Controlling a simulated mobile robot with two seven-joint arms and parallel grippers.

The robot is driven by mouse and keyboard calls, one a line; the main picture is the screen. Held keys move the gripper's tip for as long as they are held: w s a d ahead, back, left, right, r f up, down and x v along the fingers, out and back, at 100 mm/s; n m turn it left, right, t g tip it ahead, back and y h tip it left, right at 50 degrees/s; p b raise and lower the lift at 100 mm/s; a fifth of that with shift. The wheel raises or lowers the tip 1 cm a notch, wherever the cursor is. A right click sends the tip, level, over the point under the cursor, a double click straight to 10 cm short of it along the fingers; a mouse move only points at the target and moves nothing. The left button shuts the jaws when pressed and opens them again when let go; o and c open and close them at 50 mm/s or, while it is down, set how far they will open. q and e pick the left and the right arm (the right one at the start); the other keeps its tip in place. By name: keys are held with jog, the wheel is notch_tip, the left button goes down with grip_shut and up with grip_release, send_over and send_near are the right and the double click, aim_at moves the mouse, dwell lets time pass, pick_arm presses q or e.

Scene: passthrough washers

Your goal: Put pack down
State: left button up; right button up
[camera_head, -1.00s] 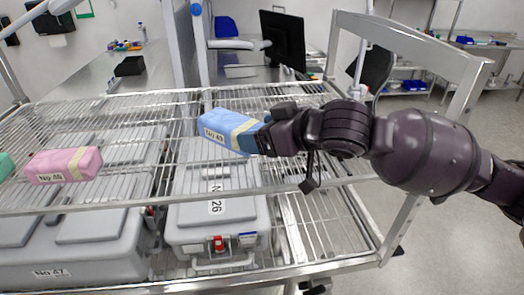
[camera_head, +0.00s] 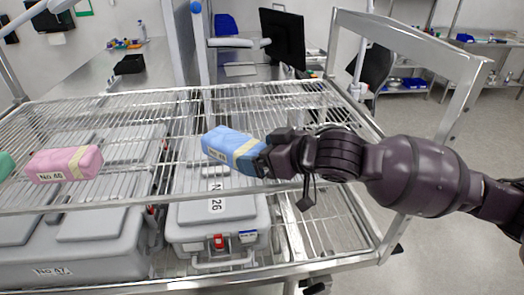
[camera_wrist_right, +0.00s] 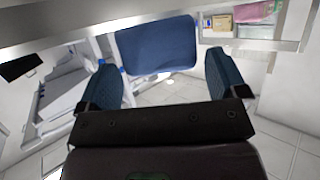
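The blue pack (camera_head: 222,143) with a pale yellow band and a label is at the wire shelf of the rack, above the grey case. It lies slightly angled, its right end at my right gripper (camera_head: 268,157). Whether its whole underside touches the wires is hard to tell. In the right wrist view the blue pack (camera_wrist_right: 157,46) sits between and just beyond the fingertips of my right gripper (camera_wrist_right: 163,70). The fingers are spread wide, with a narrow gap at the pack's right side. My left gripper is out of view.
A pink pack (camera_head: 64,164) lies on the wire shelf (camera_head: 120,194) at left, with a green item (camera_head: 5,165) at the edge. Grey cases (camera_head: 213,218) stand below. The shelf right of the blue pack is bare. The rack's end frame (camera_head: 455,62) rises at right.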

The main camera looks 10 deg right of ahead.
jog(key=shift+o, duration=0.6)
jog(key=shift+r, duration=0.15)
jog(key=b+v, duration=0.1)
jog(key=v, duration=1.1)
